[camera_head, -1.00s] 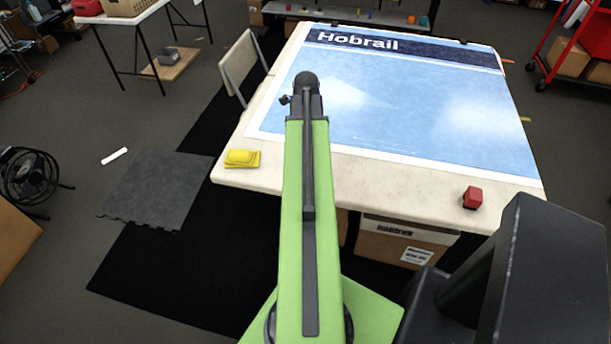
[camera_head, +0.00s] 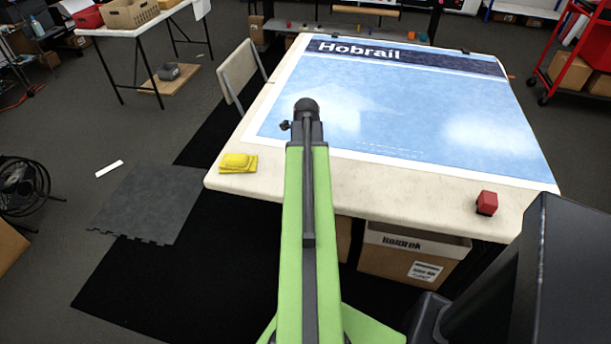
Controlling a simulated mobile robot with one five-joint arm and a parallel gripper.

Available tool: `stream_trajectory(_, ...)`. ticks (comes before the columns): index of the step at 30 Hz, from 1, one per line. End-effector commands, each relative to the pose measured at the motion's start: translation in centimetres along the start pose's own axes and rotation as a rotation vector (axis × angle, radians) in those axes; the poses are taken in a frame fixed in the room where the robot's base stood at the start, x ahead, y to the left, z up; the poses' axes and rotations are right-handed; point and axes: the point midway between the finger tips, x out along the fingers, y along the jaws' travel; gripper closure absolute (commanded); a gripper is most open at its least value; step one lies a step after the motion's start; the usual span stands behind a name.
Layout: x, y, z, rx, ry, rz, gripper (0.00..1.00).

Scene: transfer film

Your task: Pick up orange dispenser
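No object that I can clearly identify as the orange dispenser shows. A tiny orange item (camera_head: 423,37) stands among several small things on the far shelf behind the table, too small to tell what it is. My green arm link reaches forward over the near edge of the white table (camera_head: 385,195) and ends in a dark rounded joint. My gripper's fingers do not show, so whether they are open or shut cannot be seen.
A yellow folded cloth or sponge stack (camera_head: 238,163) lies at the table's near left. A red block (camera_head: 487,203) sits near its right front edge. A blue "Hobrail" poster (camera_head: 390,110) covers most of the top. A cardboard box (camera_head: 410,255) stands beneath. Floor at left is mostly open.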

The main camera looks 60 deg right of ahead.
Motion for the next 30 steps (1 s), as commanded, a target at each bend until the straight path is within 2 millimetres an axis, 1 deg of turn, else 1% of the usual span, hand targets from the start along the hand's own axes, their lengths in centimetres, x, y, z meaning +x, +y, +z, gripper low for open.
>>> stream_trajectory(1, -0.1, 0.0, 0.0, 0.0, 0.0, 0.0, 0.11)
stream_trajectory(2, -0.1, 0.0, 0.0, 0.0, 0.0, 0.0, 0.14)
stream_trajectory(17, -0.1, 0.0, 0.0, 0.001, 0.0, 0.0, 0.79)
stream_trajectory(18, -0.1, 0.0, -0.1, 0.001, 0.0, 0.0, 0.81)
stream_trajectory(25, -0.3, 0.0, -0.1, 0.001, 0.0, 0.0, 0.81)
stream_trajectory(28, -0.9, 0.0, -0.1, 0.001, 0.0, 0.0, 0.81)
stream_trajectory(30, -1.7, 0.0, -0.1, 0.001, 0.0, 0.0, 0.81)
